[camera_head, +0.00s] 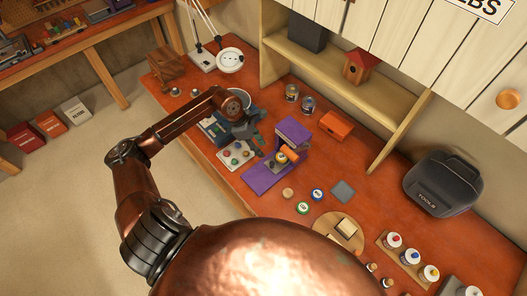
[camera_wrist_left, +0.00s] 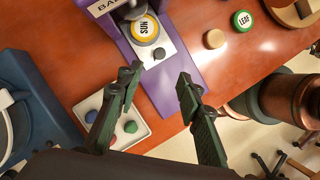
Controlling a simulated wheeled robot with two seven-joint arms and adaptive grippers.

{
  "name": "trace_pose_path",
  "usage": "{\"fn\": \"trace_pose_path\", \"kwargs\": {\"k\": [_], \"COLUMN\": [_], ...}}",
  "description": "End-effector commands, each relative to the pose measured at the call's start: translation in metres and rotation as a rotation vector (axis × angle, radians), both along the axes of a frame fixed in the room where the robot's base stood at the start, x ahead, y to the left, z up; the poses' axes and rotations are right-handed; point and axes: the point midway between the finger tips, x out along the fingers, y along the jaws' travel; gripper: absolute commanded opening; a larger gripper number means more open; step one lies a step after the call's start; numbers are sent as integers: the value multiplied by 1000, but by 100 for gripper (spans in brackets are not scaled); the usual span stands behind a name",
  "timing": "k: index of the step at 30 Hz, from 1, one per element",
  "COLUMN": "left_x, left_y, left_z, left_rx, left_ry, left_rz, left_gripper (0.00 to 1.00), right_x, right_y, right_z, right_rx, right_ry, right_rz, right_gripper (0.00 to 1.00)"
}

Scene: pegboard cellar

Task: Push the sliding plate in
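A purple press (camera_head: 292,132) stands on the red-brown workbench; its flat purple base (camera_head: 262,178) extends toward the front. The light sliding plate (camera_wrist_left: 153,57) lies on this base, with a small dark knob and a yellow-ringed round piece marked SUN (camera_wrist_left: 145,29). The plate sticks out from under the press, and its inner end is hidden. My left gripper (camera_wrist_left: 157,76) is open and empty, its two dark fingers apart in front of the plate's knob end. In the head view the left gripper (camera_head: 252,133) is left of the press. My right gripper is not in view.
A white tray of coloured buttons (camera_head: 236,155) lies left of the press, near a blue item (camera_wrist_left: 35,95). An orange box (camera_head: 336,125) stands behind right. Round pieces, including a green LEAF one (camera_wrist_left: 242,20), lie to the right. A black tool case (camera_head: 442,183) stands farther right.

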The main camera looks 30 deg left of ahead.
Motion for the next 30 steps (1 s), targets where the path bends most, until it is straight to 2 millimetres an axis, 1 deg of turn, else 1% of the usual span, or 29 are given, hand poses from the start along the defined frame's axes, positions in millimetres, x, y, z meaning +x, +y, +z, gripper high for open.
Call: {"fn": "trace_pose_path", "kwargs": {"k": [5, 11, 14, 18, 21, 25, 30], "left_x": [-1, 0, 1, 5, 6, 6, 8], "left_y": [2, 1, -3, -10, -11, -11, -18], "left_z": [4, 4, 0, -14, -25, -35, -50], "left_rx": [1, 0, 1, 4, 4, 2, -1], "left_ry": [-1, 0, 0, -3, -2, -1, 1], "left_rz": [-1, -1, -7, -15, -11, -1, 1], "left_gripper": [34, 34, 34, 34, 34, 34, 34], "right_x": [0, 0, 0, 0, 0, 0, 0], "right_y": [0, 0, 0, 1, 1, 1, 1], "right_z": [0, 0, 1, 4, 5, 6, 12], "right_rx": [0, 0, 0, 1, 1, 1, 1], "right_ry": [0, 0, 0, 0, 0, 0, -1], "right_rz": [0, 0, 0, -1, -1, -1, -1], "right_gripper": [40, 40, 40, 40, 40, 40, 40]}}
